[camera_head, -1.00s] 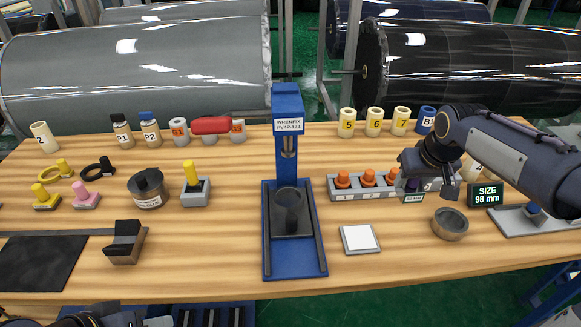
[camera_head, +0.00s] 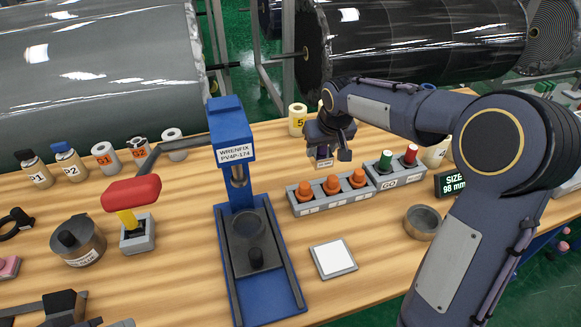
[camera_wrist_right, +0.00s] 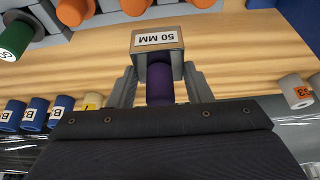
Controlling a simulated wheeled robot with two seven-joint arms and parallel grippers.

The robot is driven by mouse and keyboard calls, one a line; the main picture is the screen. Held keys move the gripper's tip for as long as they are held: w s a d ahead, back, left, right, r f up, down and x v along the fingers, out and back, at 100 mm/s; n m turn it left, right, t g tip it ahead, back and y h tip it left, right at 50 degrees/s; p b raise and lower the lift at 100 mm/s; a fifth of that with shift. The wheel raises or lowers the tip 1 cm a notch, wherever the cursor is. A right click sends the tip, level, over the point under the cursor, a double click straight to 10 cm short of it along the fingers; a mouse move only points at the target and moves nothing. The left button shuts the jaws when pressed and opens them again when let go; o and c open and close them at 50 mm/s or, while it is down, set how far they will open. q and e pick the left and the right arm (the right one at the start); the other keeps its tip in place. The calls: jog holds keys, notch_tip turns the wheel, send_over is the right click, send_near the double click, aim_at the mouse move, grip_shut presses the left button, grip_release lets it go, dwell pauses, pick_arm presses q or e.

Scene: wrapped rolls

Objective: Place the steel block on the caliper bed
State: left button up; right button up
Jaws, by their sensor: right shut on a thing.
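The steel block (camera_head: 323,162) is small, with a purple grip (camera_wrist_right: 160,84). In the wrist view its steel face (camera_wrist_right: 157,40) bears a "50 MM" label. My right gripper (camera_head: 328,148) is shut on the purple grip and holds the block behind the rack of orange-knobbed pieces. The wrist view shows a finger on each side of the grip (camera_wrist_right: 160,90). The caliper bed is mostly hidden behind my right arm; a light grey part (camera_head: 569,174) at the right edge seems to belong to it.
The rack (camera_head: 335,201) holds orange, green and red knobs. The size display (camera_head: 451,184) reads 98 mm. A round metal cup (camera_head: 422,222) and a white pad (camera_head: 333,258) lie in front. A blue press (camera_head: 240,215) stands upright at centre left, near a red handle (camera_head: 132,192).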

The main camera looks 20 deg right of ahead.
jog(key=w+a+f, duration=0.1)
jog(key=f, duration=0.1)
jog(key=w+a+f, duration=0.2)
jog(key=w+a+f+p, duration=0.1)
jog(key=f, duration=0.1)
jog(key=shift+w+a+f, duration=0.2)
jog(key=shift+w+a, duration=0.1)
jog(key=shift+a, duration=0.05)
notch_tip(320, 180, down, 3)
jog(key=shift+w+f, duration=0.1)
jog(key=shift+f, duration=0.05)
jog(key=shift+f, duration=0.1)
jog(key=o, duration=1.4)
